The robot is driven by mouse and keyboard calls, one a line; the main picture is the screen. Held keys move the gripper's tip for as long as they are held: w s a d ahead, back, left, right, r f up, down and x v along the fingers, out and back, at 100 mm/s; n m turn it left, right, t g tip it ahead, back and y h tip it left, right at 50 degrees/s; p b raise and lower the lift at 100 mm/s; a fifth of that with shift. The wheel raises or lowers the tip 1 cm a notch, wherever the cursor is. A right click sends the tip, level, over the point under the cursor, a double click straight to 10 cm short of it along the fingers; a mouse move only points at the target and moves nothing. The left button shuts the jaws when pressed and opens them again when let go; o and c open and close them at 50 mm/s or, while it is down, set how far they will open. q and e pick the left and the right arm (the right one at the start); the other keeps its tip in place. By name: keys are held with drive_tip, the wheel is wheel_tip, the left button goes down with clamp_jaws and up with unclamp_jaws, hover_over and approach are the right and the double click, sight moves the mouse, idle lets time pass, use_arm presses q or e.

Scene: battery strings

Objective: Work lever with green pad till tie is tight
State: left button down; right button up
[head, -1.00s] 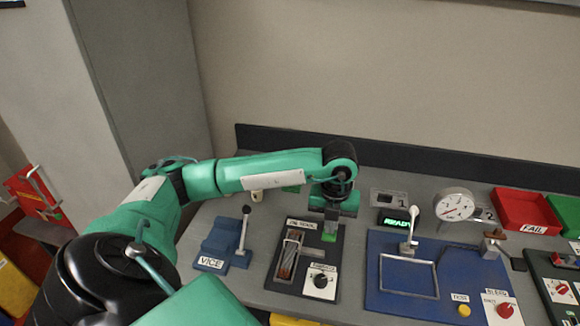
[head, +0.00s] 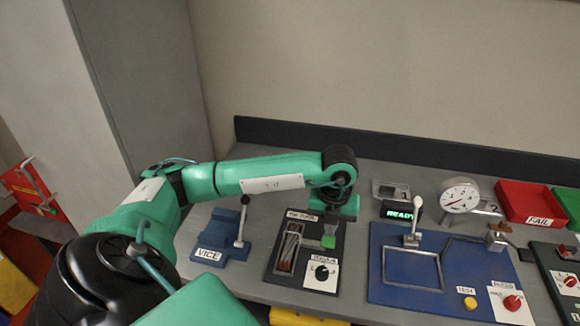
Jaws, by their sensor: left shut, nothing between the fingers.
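The tie station is a dark base plate (head: 270,268) on the bench, with a slot holding brownish strings (head: 289,250) and a label at its back edge. The lever's green pad (head: 328,242) shows at the right of the slot. My left gripper (head: 330,230) points down at the pad from above, shut with nothing in it. Its fingertips are at or just above the pad; I cannot tell whether they touch. How tight the tie is cannot be made out. My right gripper is not in view.
A black knob (head: 321,273) on a white plate sits at the front right of the station. A blue vice (head: 222,236) with an upright handle stands to the left. A blue test board (head: 385,290) with a frame, a READY display (head: 399,215) and a dial gauge (head: 459,196) are to the right.

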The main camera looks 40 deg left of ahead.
use_arm(q)
drive_tip(key=shift+f+b, duration=0.55)
drive_tip(key=shift+f, duration=0.25)
drive_tip(key=shift+r, duration=0.15)
wheel_tip(320, 180, up, 10)
drive_tip(key=p, duration=0.5)
drive_tip(key=shift+w+a, duration=0.25)
drive_tip(key=shift+w, duration=0.2)
drive_tip(key=shift+f, duration=0.2)
